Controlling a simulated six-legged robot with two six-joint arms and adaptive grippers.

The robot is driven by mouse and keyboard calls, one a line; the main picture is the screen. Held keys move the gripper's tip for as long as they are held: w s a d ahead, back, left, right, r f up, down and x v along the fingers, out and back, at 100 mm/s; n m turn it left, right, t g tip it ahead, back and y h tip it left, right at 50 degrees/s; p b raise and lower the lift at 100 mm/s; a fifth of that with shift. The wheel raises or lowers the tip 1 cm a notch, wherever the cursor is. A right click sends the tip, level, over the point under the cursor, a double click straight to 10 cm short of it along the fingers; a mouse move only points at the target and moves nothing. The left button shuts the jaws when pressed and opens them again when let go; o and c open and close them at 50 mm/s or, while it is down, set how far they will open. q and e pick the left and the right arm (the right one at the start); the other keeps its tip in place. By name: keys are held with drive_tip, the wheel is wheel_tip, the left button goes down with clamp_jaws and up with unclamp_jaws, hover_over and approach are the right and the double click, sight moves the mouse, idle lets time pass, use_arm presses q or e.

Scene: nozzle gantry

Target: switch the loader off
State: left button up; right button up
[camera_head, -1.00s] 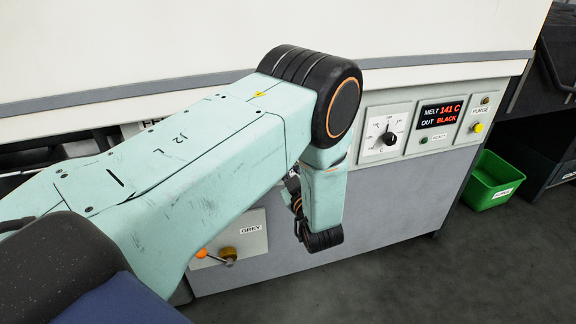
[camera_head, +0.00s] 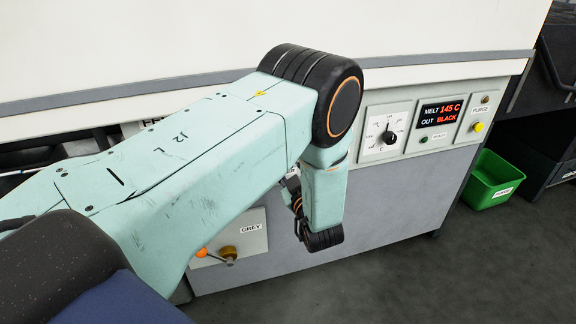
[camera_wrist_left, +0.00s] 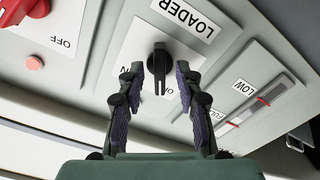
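In the left wrist view, a black knob (camera_wrist_left: 160,66) sits on a white plate below a sign reading LOADER (camera_wrist_left: 186,16). Its ridge points roughly along the picture's vertical. My left gripper (camera_wrist_left: 158,80) is open, with one finger on each side of the knob. Gaps show between the fingers and the knob's ridge; I cannot tell whether the tips touch its edge. In the head view my left arm (camera_head: 190,150) reaches across the machine, and its links hide the loader knob and the gripper. My right gripper is not in view.
In the left wrist view, a red knob (camera_wrist_left: 28,16) marked OFF is at upper left, and a level gauge (camera_wrist_left: 254,104) marked LOW is at right. In the head view are a dial (camera_head: 388,137), a display (camera_head: 440,115), a yellow PURGE button (camera_head: 478,127) and a green bin (camera_head: 490,180).

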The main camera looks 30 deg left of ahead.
use_arm(q)
drive_tip(key=v, duration=0.7)
drive_tip(key=shift+s+d, duration=0.1)
drive_tip(key=shift+s, duration=0.05)
idle(0.3)
drive_tip(key=s+d+f+m+g+h+p, duration=0.1)
drive_tip(key=s+d+f+m+g+h, duration=0.1)
drive_tip(key=s+f+m+h, duration=0.4)
drive_tip(key=s+d+f+m+g+h, duration=0.2)
drive_tip(key=s+f+m+g+h, duration=0.15)
drive_tip(key=s+f+m, duration=0.4)
drive_tip(key=s+d+m+g+h+p, duration=0.1)
drive_tip(key=s+g+h, duration=0.1)
drive_tip(key=s, duration=0.8)
drive_tip(key=s+d+m+g+h+p, duration=0.1)
drive_tip(key=s+g, duration=0.3)
drive_tip(key=s, duration=0.7)
drive_tip(key=shift+d+h+p, duration=0.25)
drive_tip(key=shift+h+p, duration=0.5)
drive_tip(key=shift+p, duration=0.05)
